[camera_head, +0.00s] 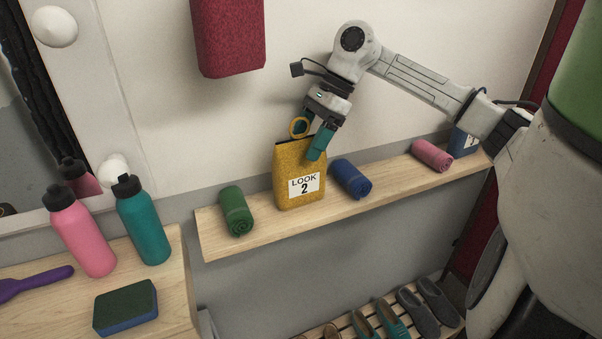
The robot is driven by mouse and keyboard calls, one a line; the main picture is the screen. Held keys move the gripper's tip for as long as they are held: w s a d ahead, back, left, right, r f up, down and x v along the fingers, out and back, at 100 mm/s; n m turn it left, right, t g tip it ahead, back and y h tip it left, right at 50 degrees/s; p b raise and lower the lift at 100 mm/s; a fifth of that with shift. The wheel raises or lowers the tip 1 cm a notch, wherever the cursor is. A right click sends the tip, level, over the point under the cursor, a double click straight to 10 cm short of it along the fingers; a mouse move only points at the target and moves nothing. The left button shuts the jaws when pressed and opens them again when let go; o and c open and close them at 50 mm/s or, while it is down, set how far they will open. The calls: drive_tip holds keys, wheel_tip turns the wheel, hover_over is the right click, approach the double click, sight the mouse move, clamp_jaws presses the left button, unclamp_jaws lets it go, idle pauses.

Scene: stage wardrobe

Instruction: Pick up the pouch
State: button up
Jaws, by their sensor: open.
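A mustard-yellow pouch (292,163) stands upright on the wooden wall shelf (225,245). My gripper (313,143) is open, with teal fingers pointing down at the pouch's upper right. One finger overlaps the pouch's front in the picture.
A green roll (236,210) lies left of the pouch, a blue roll (351,179) close on its right. A pink roll (432,155) and a blue labelled item (463,142) are farther right. A red pouch (229,37) hangs above. Bottles stand on the left counter (172,303).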

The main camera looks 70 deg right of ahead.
drive_tip(key=shift+w+a+f, duration=0.25)
drive_tip(key=shift+f, duration=0.35)
clamp_jaws()
